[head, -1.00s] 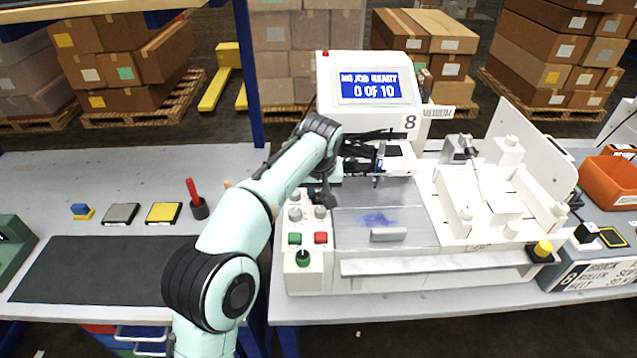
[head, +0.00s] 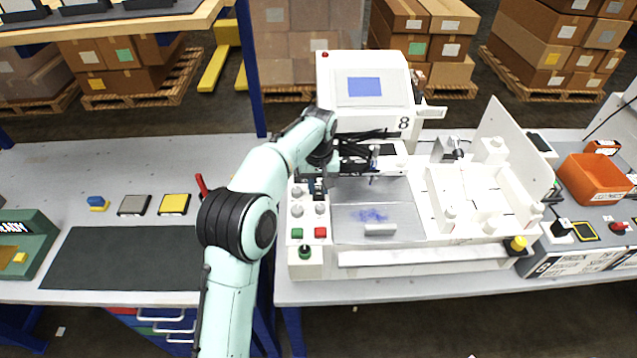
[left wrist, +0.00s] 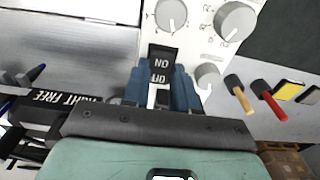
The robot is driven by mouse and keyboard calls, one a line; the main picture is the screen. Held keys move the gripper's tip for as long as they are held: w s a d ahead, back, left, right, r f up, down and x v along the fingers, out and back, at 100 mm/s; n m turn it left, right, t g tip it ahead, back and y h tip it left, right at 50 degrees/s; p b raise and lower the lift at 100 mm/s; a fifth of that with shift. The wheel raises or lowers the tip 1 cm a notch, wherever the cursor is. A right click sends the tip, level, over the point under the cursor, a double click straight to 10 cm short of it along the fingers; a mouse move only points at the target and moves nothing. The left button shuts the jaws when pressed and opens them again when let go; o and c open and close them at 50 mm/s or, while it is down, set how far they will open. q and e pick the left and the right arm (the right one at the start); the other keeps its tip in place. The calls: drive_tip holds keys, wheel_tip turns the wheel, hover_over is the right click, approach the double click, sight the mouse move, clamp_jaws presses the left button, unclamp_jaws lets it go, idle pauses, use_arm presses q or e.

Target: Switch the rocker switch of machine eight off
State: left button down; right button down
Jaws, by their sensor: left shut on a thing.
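Machine eight (head: 404,124) stands on the table with a white body. Its screen (head: 364,87) shows plain blue with no text that I can read. In the left wrist view the black rocker switch (left wrist: 162,62) carries white ON and OFF lettering and sits on the white panel below two grey knobs. My left gripper (left wrist: 160,88) has its two blue fingers closed at the OFF end of the switch, which they partly hide. In the head view my left arm reaches over the panel from the left, and the gripper is small and dark there. My right gripper is not in view.
A white fixture tray (head: 478,190) is on the right, with an orange bin (head: 597,181) beyond. A dark mat (head: 125,258) lies left.

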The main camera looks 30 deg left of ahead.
sight(319, 193)
use_arm(q)
drive_tip(key=c, duration=0.9)
unclamp_jaws()
drive_tip(key=shift+r, duration=0.1)
drive_tip(key=r+p, duration=0.1)
drive_tip(key=r, duration=0.7)
drive_tip(key=s+r+p, duration=0.1)
drive_tip(key=r, duration=0.4)
drive_tip(key=shift+d+r+p, duration=0.1)
drive_tip(key=shift+d+p, duration=0.1)
drive_tip(key=shift+p, duration=0.1)
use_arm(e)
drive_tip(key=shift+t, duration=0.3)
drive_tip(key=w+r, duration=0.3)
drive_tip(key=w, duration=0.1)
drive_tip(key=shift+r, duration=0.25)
use_arm(q)
drive_tip(key=shift+w, duration=0.1)
